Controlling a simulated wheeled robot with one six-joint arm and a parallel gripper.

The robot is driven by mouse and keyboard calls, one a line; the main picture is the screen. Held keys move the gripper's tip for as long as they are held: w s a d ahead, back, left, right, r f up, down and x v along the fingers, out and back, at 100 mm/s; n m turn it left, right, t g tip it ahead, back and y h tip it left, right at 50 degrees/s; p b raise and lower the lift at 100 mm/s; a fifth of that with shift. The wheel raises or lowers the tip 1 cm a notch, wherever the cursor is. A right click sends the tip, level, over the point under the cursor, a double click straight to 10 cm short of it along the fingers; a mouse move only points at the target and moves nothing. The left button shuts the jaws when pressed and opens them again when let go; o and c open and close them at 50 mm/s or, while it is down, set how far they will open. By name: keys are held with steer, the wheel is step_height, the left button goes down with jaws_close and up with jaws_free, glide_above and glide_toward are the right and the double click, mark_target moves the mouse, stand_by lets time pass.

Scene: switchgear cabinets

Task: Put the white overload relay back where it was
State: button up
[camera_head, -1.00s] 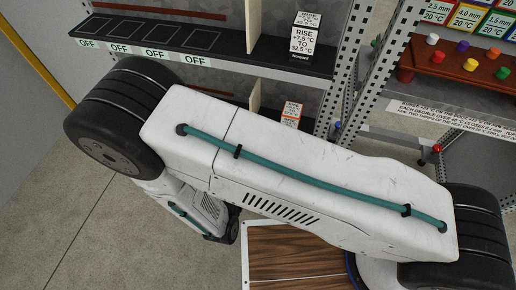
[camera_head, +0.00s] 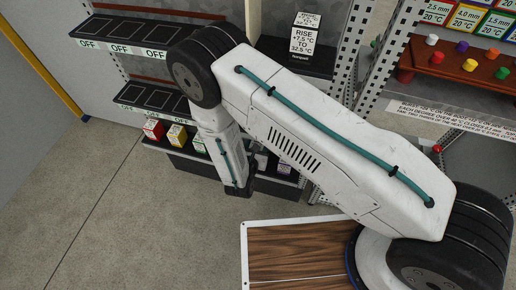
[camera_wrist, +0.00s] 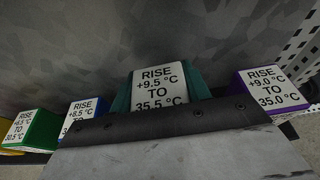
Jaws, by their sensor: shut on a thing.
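A white relay box (camera_head: 304,35), labelled RISE +7.5 °C TO 32.5 °C, stands on the dark upper shelf in the head view. The gripper hides the block's lower part, so the contact is not seen. In the head view my arm's end hangs beside the lower shelf, well below and left of the white box.
In the wrist view a green block (camera_wrist: 33,128) and blue block (camera_wrist: 84,112) are left, a purple block (camera_wrist: 267,88) right. The lower shelf holds a red box (camera_head: 153,129) and yellow box (camera_head: 177,135). A perforated upright (camera_head: 356,50) stands right of the white box. Open floor lies left.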

step_height(320, 180, down, 3)
steer(key=shift+r, duration=0.15)
steer(key=shift+w+f, duration=0.2)
steer(key=shift+f, duration=0.05)
steer(key=shift+f, duration=0.15)
steer(key=o, duration=1.2)
steer(key=shift+o, duration=0.2)
